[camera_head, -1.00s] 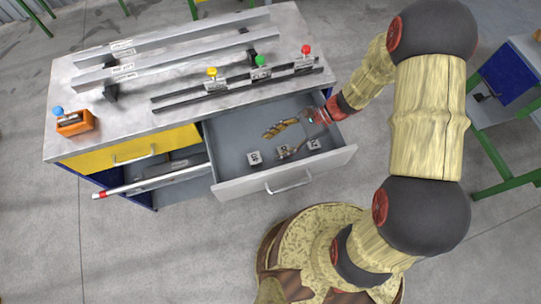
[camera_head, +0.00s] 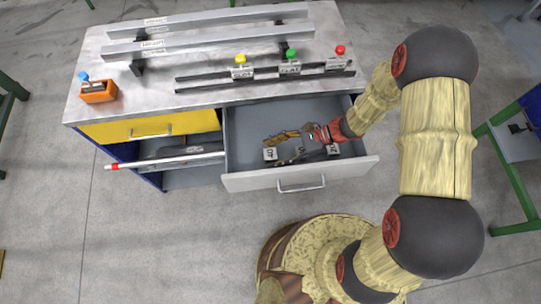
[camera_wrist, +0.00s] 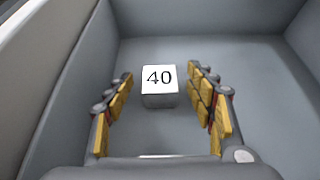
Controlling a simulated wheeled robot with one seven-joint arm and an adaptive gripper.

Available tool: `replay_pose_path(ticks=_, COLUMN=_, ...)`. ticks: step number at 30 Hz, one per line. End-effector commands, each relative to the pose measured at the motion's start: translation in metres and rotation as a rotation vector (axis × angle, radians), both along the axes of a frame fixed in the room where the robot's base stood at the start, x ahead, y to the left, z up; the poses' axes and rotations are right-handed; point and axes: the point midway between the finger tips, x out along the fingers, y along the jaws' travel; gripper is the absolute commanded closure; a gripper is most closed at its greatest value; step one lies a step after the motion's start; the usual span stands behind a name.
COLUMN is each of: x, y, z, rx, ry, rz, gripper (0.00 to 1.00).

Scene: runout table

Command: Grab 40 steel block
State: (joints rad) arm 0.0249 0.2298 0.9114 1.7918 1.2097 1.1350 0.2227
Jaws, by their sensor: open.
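The steel block marked 40 (camera_wrist: 160,86) is a small pale cube on the floor of the open drawer, its label face up. In the head view the block (camera_head: 270,154) is at the left of the blocks there. My gripper (camera_wrist: 160,74) is open, with one finger on each side of the block in the wrist view. Gaps show between the block and both fingers, and nothing is held. In the head view my gripper (camera_head: 273,150) reaches into the drawer from the right, its fingers pointing left.
The grey drawer (camera_head: 240,182) has raised walls around the fingers. Another block (camera_head: 333,149) lies to the right in it; my fingers partly hide the middle. The bench top above carries rails, an orange block (camera_head: 98,92) and colored knobs. A white rod (camera_head: 170,161) sticks out at left.

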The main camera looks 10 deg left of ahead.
Motion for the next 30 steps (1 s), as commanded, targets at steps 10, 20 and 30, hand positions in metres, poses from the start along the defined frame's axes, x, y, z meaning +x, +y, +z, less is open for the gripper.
replay_pose_path(ticks=10, x=0.0001, y=-0.0003, z=0.0006, rx=0.000, ry=0.000, rz=0.000, gripper=0.55)
replay_pose_path(ticks=20, x=0.0000, y=-0.0005, z=0.0006, rx=0.000, ry=0.000, rz=0.000, gripper=0.74)
replay_pose_path(ticks=30, x=0.0000, y=-0.0005, z=0.0006, rx=0.000, ry=0.000, rz=0.000, gripper=0.93)
